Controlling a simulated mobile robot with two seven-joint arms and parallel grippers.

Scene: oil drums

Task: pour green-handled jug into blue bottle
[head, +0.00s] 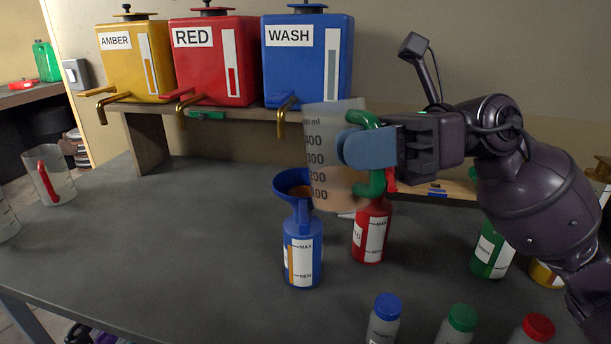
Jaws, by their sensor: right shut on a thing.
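The green-handled jug (328,160) is a clear measuring jug with a printed scale. My right gripper (362,150) is shut on its green handle and holds it above the table, roughly upright. The blue bottle (302,258) stands on the table below and left of the jug, with MIN and MAX marks and an amber strip on its label. A blue funnel (291,186) sits in its neck, with some orange-brown colour inside. The jug's lower left side overlaps the funnel's right rim in the picture; I cannot tell whether they touch. My left gripper is not in view.
A red bottle (371,232) stands just right of the blue one. Green (491,250) and yellow bottles are farther right. Capped bottles line the front edge. A red-handled jug (50,172) is at left. AMBER, RED and WASH (308,62) drums stand on a shelf behind.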

